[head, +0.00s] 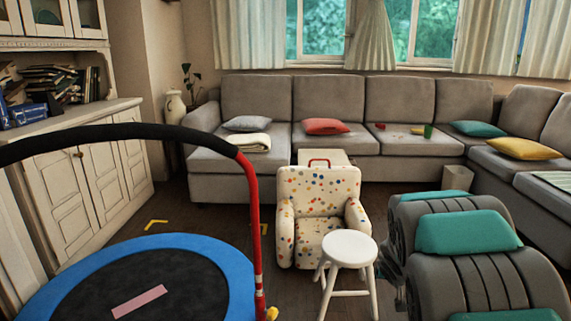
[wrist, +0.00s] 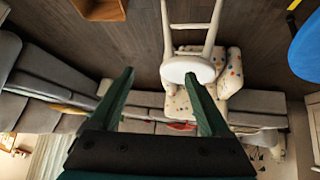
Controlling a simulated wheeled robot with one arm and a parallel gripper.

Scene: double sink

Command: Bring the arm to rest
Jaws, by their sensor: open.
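My gripper (wrist: 160,75) shows in the wrist view with its two dark green fingers spread wide apart. It is open and nothing is between the fingers. My arm's grey and teal links (head: 470,245) fill the lower right of the head view, folded close to the camera. The gripper itself cannot be made out in the head view. The wrist view looks out over the room upside down, with a white stool (wrist: 188,68) behind the fingertips and apart from them as far as I can tell.
The white stool (head: 349,248) stands before a dotted armchair (head: 310,198). A blue-rimmed trampoline (head: 215,262) with a red and black handle bar is at lower left. A grey corner sofa (head: 235,188) spans the back. A white cabinet (head: 65,190) lines the left. Some floor shows between.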

